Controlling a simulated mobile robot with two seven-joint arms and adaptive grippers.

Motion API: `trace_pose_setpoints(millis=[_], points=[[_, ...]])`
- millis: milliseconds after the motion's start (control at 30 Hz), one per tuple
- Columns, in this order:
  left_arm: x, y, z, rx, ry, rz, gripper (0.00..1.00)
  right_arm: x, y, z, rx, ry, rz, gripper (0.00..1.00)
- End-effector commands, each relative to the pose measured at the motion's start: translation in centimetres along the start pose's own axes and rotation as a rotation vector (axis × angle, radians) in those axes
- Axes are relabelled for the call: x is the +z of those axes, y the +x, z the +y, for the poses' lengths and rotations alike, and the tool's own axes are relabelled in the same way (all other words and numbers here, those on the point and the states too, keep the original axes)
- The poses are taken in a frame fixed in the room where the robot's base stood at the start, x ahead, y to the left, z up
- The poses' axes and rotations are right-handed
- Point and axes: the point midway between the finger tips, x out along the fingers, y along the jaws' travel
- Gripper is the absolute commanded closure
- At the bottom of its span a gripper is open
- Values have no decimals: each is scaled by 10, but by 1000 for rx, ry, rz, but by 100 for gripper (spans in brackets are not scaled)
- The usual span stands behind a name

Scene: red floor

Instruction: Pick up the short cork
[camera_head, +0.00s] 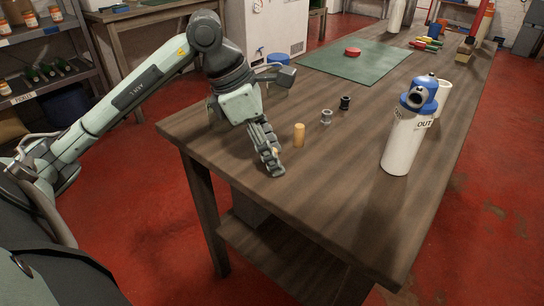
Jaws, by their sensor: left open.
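A small tan cork-like cylinder (299,134) stands upright on the wooden table (350,195) near its left edge. My left gripper (272,164) points down over the table, just left of and nearer than the cylinder, and apart from it. The gripper is open. A small tan patch shows at its fingers; I cannot tell whether it is another cork or part of the gripper. My right gripper is not in view.
A grey fitting (326,117) and a black one (345,102) stand behind the cylinder. A white-and-blue filter housing (402,140) stands at right, with a white cup (441,96) behind it. A green mat (357,62) bears a red disc (352,52). The table's front is clear.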

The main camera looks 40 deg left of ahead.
Motion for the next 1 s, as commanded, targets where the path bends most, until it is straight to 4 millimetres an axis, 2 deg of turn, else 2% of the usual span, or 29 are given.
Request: trace_pose_setpoints(millis=[33,300,767,867,1000], points=[[0,0,0,0,0,0,56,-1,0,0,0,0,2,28],[0,0,0,0,0,0,89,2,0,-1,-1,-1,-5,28],[2,-4,1,2,0,0,90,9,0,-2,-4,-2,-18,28],[5,-11,1,3,0,-2,90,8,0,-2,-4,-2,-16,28],[15,-35,2,8,1,-3,90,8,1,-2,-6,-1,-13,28]])
